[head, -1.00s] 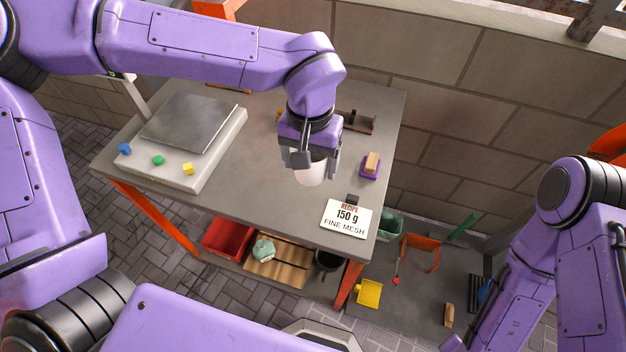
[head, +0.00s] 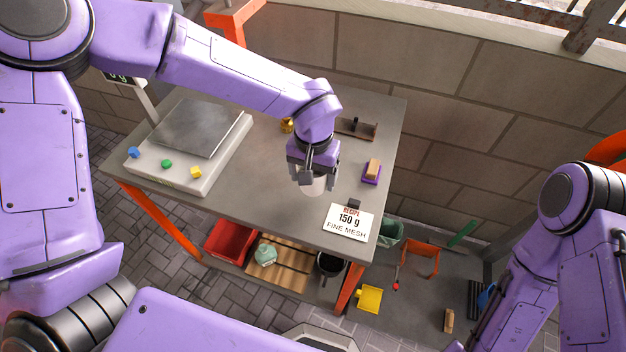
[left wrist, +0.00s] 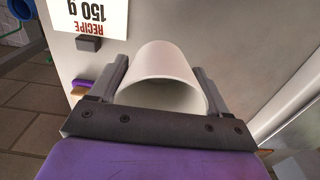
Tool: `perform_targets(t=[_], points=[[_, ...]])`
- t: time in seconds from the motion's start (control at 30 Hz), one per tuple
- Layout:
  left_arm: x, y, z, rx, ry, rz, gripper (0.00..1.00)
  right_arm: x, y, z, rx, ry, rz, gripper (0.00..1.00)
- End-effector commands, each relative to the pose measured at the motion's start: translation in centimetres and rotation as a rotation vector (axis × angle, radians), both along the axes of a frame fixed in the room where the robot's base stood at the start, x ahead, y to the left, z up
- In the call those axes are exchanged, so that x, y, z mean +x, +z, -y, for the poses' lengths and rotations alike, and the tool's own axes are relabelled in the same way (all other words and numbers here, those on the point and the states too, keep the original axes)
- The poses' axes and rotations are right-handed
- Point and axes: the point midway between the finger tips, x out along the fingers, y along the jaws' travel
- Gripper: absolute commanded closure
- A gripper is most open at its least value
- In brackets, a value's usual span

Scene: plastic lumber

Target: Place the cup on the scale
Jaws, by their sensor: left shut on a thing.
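A white cup (head: 313,187) is in my left gripper (head: 312,178), above or on the right part of the table; I cannot tell if its base touches. In the left wrist view the cup (left wrist: 168,75) sits between the two fingers of my left gripper (left wrist: 163,88), shut on it, its open rim toward the camera. The scale (head: 150,170) stands on the left of the table, with a bare grey metal plate (head: 200,127) and blue, green and yellow buttons on its front. My right arm is at the right edge; its gripper is not in view.
The grey table (head: 262,175) is clear between the cup and the scale. A recipe card (head: 349,221) reading 150 g fine mesh stands at the front right. A purple-based block (head: 372,171), a brass item (head: 287,125) and a dark holder (head: 356,129) stand nearby.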

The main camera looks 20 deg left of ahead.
Motion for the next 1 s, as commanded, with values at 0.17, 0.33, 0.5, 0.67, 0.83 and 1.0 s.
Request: perform_targets(t=[0.17, 0.33, 0.5, 0.67, 0.83, 1.0], points=[[0.3, -3.1, -0.2, 0.003, -0.002, -0.003, 0.52, 0.0, 0.0, 0.0, 0.0, 0.0, 0.0, 0.57], [0.4, -3.6, -0.2, 0.0, 0.0, 0.0, 0.52, 0.0, 0.0, 0.0, 0.0, 0.0, 0.0, 0.57], [0.3, -3.6, -0.2, 0.0, -0.001, -0.001, 0.52, 0.0, 0.1, 0.0, 0.0, 0.0, 0.0, 0.57], [0.3, -3.9, -0.2, 0.0, 0.0, -0.001, 0.01, 0.0, 0.1, 0.0, 0.0, 0.0, 0.0, 0.57], [0.3, -3.9, -0.2, 0.0, 0.0, -0.001, 0.0, 0.0, 0.1, 0.0, 0.0, 0.0, 0.0, 0.57], [0.4, -2.7, -0.2, -0.001, 0.002, 0.001, 0.0, 0.0, 0.1, 0.0, 0.0, 0.0, 0.0, 0.57]])
